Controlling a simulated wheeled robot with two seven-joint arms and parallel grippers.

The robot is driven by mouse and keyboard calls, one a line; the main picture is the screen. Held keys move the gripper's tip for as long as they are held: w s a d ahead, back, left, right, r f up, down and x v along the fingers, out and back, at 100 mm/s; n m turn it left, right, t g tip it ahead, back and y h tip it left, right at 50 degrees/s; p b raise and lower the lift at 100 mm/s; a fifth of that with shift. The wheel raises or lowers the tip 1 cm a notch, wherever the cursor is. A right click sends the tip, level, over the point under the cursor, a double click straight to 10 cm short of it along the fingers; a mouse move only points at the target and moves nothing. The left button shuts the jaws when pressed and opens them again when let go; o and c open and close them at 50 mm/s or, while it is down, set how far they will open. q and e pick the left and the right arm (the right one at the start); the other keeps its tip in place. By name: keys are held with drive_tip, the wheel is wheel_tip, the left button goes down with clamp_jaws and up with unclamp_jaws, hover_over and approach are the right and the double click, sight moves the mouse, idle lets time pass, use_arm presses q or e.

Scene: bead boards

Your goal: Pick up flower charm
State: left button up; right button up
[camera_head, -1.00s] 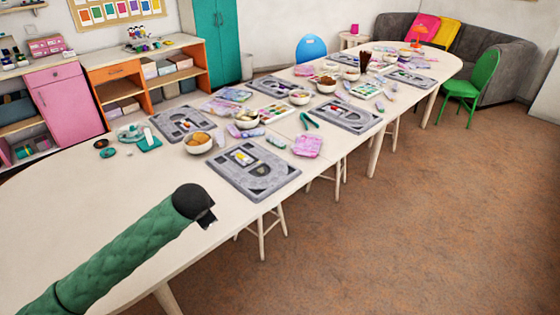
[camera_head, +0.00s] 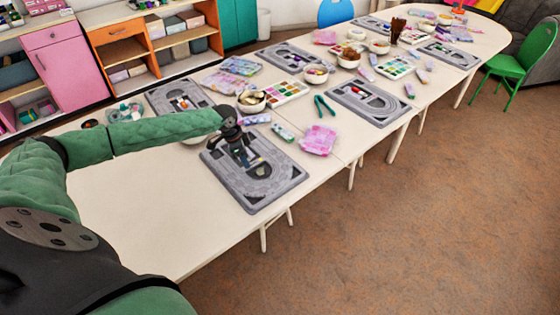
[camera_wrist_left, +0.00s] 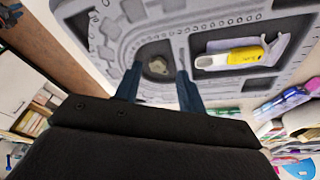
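A small olive-grey piece (camera_wrist_left: 158,67), perhaps the flower charm, lies in the curved recess of the nearest grey bead board (camera_wrist_left: 225,17). Its petals are too small to make out. The same board (camera_head: 262,190) lies near the table's front edge in the head view. My left gripper (camera_head: 242,160) points down over this board. In the left wrist view its two fingers (camera_wrist_left: 158,88) are apart, with the small piece showing between and just beyond the tips. Nothing is held. In the head view the gripper hides the piece. My right gripper is not in view.
A yellow-and-white tool (camera_wrist_left: 235,57) lies in a board slot beside the fingers. A bead bowl (camera_head: 251,101), a pink packet (camera_head: 319,139) and green pliers (camera_head: 324,105) are near. More boards and bowls line the table. The table's near left (camera_head: 130,210) is bare.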

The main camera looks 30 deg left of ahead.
sight(261, 170)
use_arm(q)
drive_tip(key=shift+w+d+f+m+t+h+p, duration=0.15)
drive_tip(key=shift+w+d+f+m+h+p, duration=0.2)
drive_tip(key=shift+w+d, duration=0.3)
drive_tip(key=shift+w+d+f+m+t+h+p, duration=0.2)
drive_tip(key=shift+w+d+f+m, duration=0.25)
drive_tip(key=shift+d, duration=0.3)
drive_tip(key=shift+s+f+p, duration=0.1)
drive_tip(key=shift+p, duration=0.2)
drive_tip(key=x, duration=0.1)
drive_tip(key=p+x, duration=0.2)
drive_tip(key=x, duration=0.1)
drive_tip(key=shift+a, duration=0.3)
drive_tip(key=shift+d+f+p, duration=0.1)
drive_tip(key=shift+f+p, duration=0.2)
drive_tip(key=shift+f, duration=0.3)
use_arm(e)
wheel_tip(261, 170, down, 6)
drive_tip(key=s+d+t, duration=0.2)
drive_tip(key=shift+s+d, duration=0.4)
use_arm(q)
drive_tip(key=shift+c, duration=0.2)
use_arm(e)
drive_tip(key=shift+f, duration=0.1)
use_arm(q)
drive_tip(key=c, duration=0.7)
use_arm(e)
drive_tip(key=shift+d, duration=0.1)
